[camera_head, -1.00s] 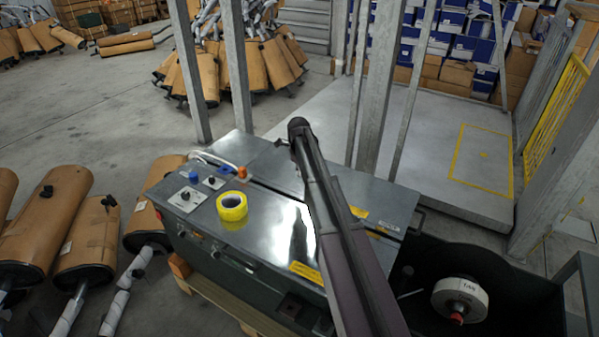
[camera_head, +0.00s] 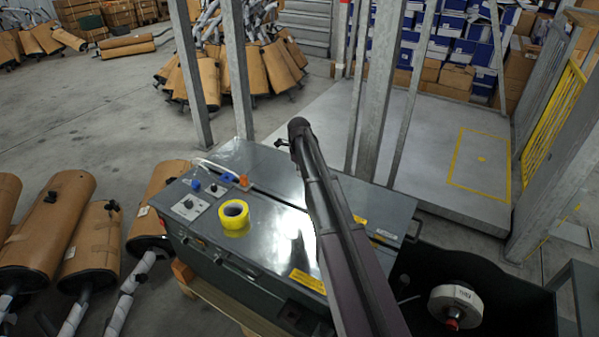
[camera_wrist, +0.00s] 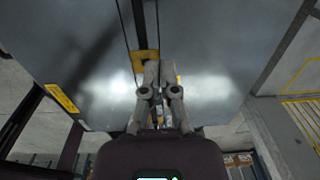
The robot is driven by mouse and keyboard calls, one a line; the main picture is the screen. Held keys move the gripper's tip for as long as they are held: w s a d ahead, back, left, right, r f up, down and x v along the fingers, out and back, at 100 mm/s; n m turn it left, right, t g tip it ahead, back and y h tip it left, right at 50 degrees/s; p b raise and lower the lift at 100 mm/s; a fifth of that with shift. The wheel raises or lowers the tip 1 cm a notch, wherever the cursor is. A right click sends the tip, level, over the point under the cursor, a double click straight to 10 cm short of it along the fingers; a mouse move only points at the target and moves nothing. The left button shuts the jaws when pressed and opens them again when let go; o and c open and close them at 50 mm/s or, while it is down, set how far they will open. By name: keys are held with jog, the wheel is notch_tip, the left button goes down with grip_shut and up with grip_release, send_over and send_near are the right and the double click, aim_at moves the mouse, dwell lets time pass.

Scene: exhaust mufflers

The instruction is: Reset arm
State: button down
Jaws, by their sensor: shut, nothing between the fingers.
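My arm rises from the bottom of the head view and reaches over a grey metal machine (camera_head: 272,228). My gripper shows in the wrist view (camera_wrist: 160,68), with its two fingers together and nothing between them. In the head view the fingers are mostly hidden behind the end of the arm. In the wrist view the machine's shiny top (camera_wrist: 95,50) lies beyond the fingertips.
A dark bin with a white reel (camera_head: 456,305) stands right of the machine. Brown mufflers (camera_head: 95,240) lie on the floor at left. Metal posts (camera_head: 381,90) rise behind the machine. A pale platform (camera_head: 440,145) with yellow floor lines is clear at back right.

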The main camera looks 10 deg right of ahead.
jog(key=s+a+r+n+p, duration=0.1)
jog(key=s+a+n, duration=0.1)
jog(key=s+n, duration=0.7)
jog(key=s+a+r+n+p, duration=0.2)
jog(key=s+n, duration=0.7)
jog(key=s, duration=0.3)
jog(key=s+a+r+n+p, duration=0.2)
jog(key=s+n, duration=0.7)
jog(key=s, duration=0.1)
jog(key=shift+s+r, duration=0.2)
jog(key=shift+s, duration=0.15)
